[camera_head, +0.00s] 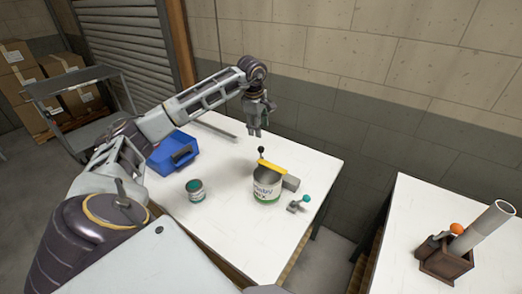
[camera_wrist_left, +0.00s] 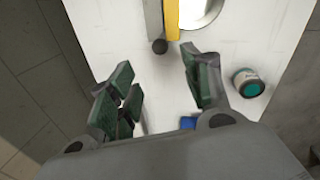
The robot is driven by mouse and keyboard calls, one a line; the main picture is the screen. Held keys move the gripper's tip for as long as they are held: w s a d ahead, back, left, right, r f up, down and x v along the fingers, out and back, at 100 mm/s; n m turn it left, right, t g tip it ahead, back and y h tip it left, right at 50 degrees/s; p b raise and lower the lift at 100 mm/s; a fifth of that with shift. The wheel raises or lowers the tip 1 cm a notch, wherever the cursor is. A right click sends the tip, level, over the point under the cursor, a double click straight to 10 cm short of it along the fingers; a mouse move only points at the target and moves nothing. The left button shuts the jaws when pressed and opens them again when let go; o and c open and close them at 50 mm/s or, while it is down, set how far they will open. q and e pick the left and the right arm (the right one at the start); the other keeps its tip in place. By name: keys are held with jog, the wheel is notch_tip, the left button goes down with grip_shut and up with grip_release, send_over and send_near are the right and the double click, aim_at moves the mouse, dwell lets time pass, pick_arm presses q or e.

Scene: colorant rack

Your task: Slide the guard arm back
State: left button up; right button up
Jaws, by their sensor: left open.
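The guard arm is a yellow bar (camera_head: 274,167) lying across the top of a large labelled can (camera_head: 266,191) on the white table. A black ball knob (camera_head: 261,150) stands at the bar's far end. In the left wrist view the yellow guard arm (camera_wrist_left: 172,20) runs up beside a grey bar, with the black knob (camera_wrist_left: 160,46) at its near end. My left gripper (camera_head: 255,133) hangs above the table just beyond the knob. In the left wrist view its fingers (camera_wrist_left: 156,62) are open, empty and spread on either side below the knob. My right gripper is out of view.
A grey block (camera_head: 291,183) and a teal-knobbed lever (camera_head: 299,203) sit right of the can. A small can with a teal lid (camera_head: 195,190) and a blue case (camera_head: 172,153) are to the left. A second table holds a wooden box (camera_head: 442,260) with a tube.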

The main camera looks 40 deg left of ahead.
aim_at(260, 147)
pick_arm(q)
jog(key=shift+f, duration=0.15)
jog(key=shift+w+a+f+p, duration=0.15)
jog(key=shift+w+f+p, duration=0.25)
jog(key=shift+f, duration=1.8)
jog(key=shift+w+a+f+p, duration=0.2)
jog(key=shift+w+f, duration=0.25)
jog(key=shift+f, duration=1.8)
jog(key=shift+w+a+f+p, duration=0.1)
jog(key=shift+w+f+p, duration=0.3)
jog(key=shift+f, duration=1.8)
grip_shut()
